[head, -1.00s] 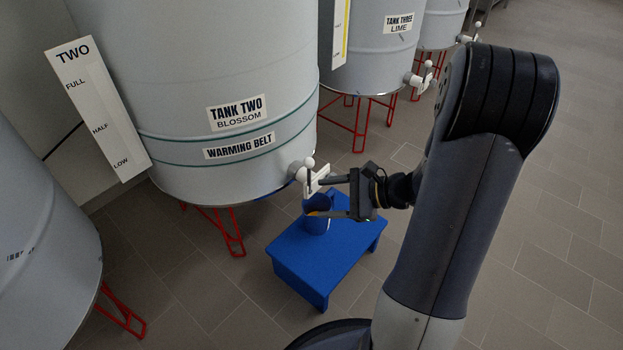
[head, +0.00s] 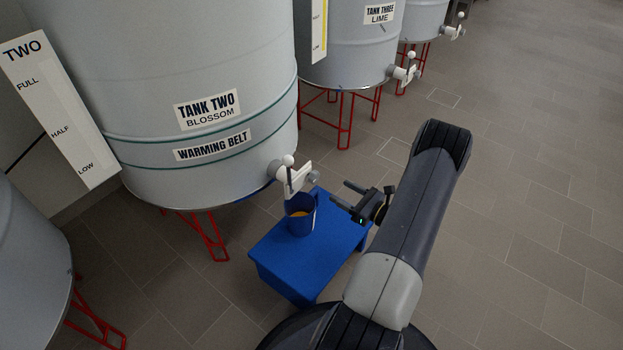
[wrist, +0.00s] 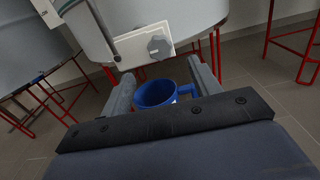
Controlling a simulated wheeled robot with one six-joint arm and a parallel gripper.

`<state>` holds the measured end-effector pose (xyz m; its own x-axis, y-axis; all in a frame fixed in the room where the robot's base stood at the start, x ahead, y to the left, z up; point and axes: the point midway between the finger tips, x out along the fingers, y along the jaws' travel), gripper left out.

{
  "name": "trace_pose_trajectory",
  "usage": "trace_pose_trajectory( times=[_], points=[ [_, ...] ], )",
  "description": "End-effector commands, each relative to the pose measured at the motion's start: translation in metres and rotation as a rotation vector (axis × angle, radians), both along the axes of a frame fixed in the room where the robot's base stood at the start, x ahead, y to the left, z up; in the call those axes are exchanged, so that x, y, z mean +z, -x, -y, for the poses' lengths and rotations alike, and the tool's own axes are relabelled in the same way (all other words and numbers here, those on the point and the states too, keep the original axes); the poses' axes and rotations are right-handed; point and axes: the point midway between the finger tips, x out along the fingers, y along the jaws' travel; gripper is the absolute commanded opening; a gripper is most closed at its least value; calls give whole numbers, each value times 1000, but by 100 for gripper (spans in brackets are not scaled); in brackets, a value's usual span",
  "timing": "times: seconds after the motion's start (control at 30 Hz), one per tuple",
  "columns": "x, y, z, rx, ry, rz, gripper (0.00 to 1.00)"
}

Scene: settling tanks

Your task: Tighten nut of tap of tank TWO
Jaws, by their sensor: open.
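Tank TWO (head: 215,70) is a big grey tank labelled "TANK TWO BLOSSOM" with a "WARMING BELT" band. Its tap (head: 290,178), white with a ball-topped lever, sticks out low on the right side. The grey nut (head: 312,177) is at the tap's outer end; the wrist view shows it as a faceted knob (wrist: 159,46) on a white plate. My gripper (head: 340,193) is open and empty, to the right of the nut and apart from it. In the wrist view the fingers (wrist: 165,85) lie below the nut, with a blue mug beyond and between them.
A white level board (head: 58,110) hangs at left. Tank THREE (head: 350,65) stands behind on red legs. The floor at right is clear.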

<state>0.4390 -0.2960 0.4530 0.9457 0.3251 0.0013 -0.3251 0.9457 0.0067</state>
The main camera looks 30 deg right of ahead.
Motion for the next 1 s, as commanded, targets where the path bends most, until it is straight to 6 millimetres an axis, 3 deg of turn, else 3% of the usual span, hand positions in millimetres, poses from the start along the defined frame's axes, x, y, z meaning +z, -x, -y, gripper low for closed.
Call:
trace_pose_trajectory(
  times=[0.5,0.93,1.0],
  points=[
    [-1,-83,-31,7,2,0,59],
    [1,-95,-34,4,2,0,59],
    [1,-95,-34,4,2,0,55]
  ],
)
